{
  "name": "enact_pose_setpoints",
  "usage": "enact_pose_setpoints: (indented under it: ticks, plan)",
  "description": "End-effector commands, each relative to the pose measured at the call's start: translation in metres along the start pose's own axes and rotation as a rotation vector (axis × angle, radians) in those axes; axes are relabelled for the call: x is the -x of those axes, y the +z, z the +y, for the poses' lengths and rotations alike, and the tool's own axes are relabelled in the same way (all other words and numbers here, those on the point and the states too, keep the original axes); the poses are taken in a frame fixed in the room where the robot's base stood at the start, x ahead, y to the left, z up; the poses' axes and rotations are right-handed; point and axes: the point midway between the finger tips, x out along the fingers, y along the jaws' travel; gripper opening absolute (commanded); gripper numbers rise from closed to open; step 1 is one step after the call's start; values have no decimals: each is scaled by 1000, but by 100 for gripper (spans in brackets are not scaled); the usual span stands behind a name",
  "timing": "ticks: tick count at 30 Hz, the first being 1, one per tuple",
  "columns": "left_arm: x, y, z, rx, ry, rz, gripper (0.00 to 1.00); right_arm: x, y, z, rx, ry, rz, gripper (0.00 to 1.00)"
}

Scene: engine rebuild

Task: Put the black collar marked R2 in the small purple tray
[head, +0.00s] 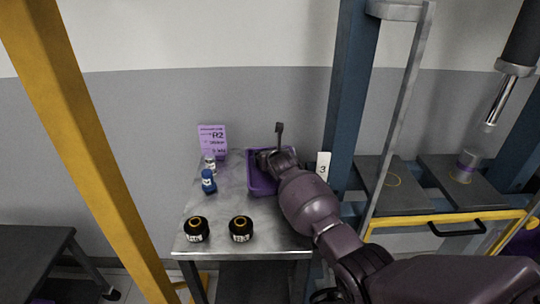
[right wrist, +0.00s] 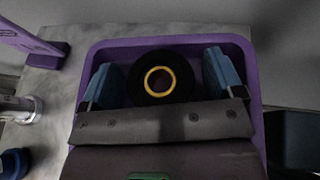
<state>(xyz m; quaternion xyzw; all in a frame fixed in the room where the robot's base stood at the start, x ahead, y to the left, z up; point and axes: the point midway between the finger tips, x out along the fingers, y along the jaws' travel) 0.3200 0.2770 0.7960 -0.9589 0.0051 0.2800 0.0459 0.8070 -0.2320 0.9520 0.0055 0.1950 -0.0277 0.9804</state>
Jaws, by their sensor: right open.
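The small purple tray (head: 262,183) stands on the metal table under my right gripper (head: 277,160). In the right wrist view the tray's rim (right wrist: 170,41) surrounds a black collar (right wrist: 160,78) with a yellow ring around its bore. The collar is inside the tray's outline, between the two blue fingers of my right gripper (right wrist: 163,78). The fingers are spread, with a gap visible on each side of the collar. Its marking does not show. In the head view my right arm hides this collar. My left gripper is in neither view.
Two more black collars (head: 195,229) (head: 241,229) sit at the table's front, their labels too small to read surely. A blue post (head: 350,90) rises at right.

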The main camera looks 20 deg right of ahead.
Motion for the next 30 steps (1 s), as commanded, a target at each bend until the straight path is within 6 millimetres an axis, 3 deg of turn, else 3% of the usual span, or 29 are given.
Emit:
enact_pose_setpoints:
  ticks: [10, 30]
  plan:
    - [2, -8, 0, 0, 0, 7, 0, 11, 4, -1, 2, -1, -1, 87]
    - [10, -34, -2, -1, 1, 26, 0, 100, 3, 0, 2, 1, -1, 87]
